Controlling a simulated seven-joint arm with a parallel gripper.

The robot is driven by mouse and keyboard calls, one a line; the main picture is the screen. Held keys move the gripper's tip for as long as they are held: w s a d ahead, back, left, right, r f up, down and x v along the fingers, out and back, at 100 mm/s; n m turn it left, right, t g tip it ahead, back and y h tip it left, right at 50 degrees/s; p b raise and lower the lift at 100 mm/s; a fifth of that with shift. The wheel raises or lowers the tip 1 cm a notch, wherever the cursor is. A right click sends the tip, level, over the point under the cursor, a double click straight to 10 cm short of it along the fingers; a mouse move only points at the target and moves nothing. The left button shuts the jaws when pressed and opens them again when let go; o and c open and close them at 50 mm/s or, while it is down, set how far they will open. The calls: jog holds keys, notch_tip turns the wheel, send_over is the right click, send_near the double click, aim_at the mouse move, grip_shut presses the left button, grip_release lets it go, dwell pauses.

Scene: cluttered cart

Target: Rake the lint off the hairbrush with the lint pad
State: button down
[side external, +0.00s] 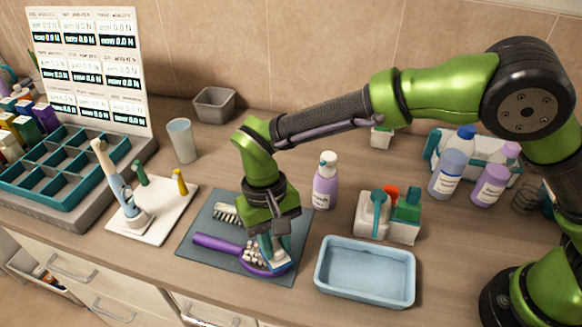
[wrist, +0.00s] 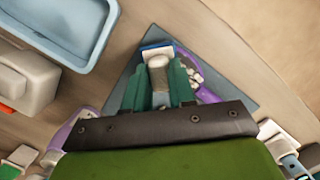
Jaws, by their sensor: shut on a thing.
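The purple hairbrush (side external: 215,243) lies on a dark grey mat (side external: 200,228), its handle to the left and its head to the right. Pale tufts or bristles (side external: 252,250) show on its head; I cannot tell lint from bristle. My gripper (side external: 272,246) points down over the head and is shut on the lint pad (side external: 280,266), a pale block with a blue edge. In the wrist view the pad (wrist: 158,52) sits between the green fingers, beside the hairbrush head (wrist: 207,95). Whether the pad touches the bristles is hidden.
A pale blue tray (side external: 365,272) stands close to the right. A purple bottle (side external: 325,182) and a caddy (side external: 388,215) stand behind. A white board (side external: 155,222) with an electric toothbrush (side external: 122,195) is left.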

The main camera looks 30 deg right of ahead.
jog(key=shift+w+a, duration=2.4)
jog(key=shift+w, duration=0.15)
jog(key=shift+s+d, duration=3.05)
jog(key=shift+s, duration=0.2)
notch_tip(320, 180, up, 7)
